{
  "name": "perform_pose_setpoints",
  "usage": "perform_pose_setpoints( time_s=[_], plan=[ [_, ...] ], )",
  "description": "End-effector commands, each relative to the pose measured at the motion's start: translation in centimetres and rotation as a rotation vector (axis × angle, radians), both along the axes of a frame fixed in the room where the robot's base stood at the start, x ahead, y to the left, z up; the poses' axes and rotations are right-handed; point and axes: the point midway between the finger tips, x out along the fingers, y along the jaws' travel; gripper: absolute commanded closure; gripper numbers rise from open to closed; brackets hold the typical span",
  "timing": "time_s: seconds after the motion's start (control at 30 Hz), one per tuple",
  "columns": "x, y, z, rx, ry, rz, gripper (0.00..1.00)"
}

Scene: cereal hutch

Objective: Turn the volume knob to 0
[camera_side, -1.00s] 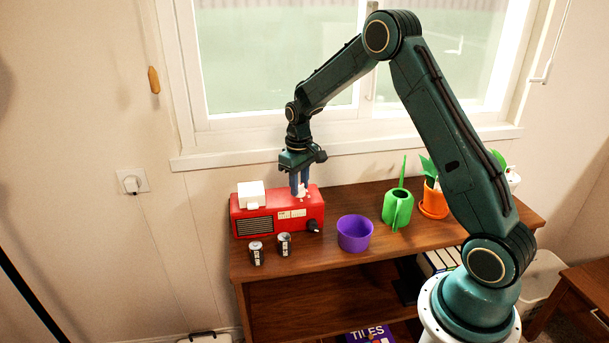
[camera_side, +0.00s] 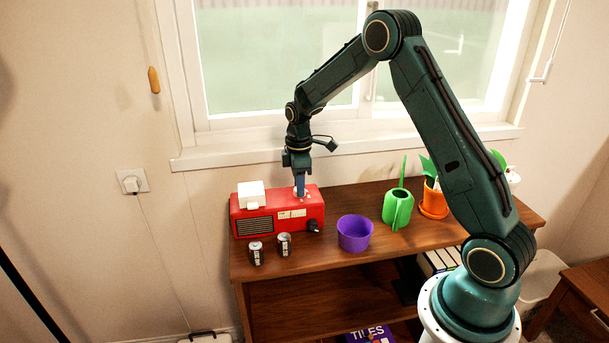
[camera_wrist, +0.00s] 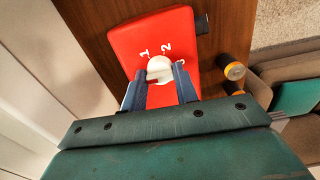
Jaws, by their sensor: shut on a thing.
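The red radio (camera_side: 280,216) stands at the left end of the wooden shelf. In the wrist view, a round white knob (camera_wrist: 159,66) sits on the radio's red top (camera_wrist: 128,47), with the numbers 1, 2 and 3 printed around it. No 0 is visible; part of the dial is hidden by my gripper. My gripper (camera_wrist: 160,78) points down, its blue fingers on either side of the knob and shut on it. In the side view my gripper (camera_side: 300,190) hides most of the knob. I cannot tell which number the knob points to.
A white box (camera_side: 251,193) sits on the radio's left top. A black knob (camera_side: 313,226) is on its front. A purple bowl (camera_side: 354,234) and green watering can (camera_side: 397,210) stand to the right.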

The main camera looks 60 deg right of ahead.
Motion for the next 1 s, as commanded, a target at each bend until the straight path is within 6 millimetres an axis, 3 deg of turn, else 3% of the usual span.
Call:
perform_pose_setpoints(
  time_s=[0.6, 0.63, 0.7, 1.0],
  plan=[
    [0.13, 0.02, 0.13, -0.001, -0.005, 0.060, 0.93],
    [0.13, 0.02, 0.13, -0.001, -0.005, 0.060, 0.65],
    [0.12, 0.02, 0.11, 0.000, -0.004, 0.059, 0.51],
    [0.04, 0.01, 0.06, 0.000, -0.001, 0.057, 0.49]
  ],
)
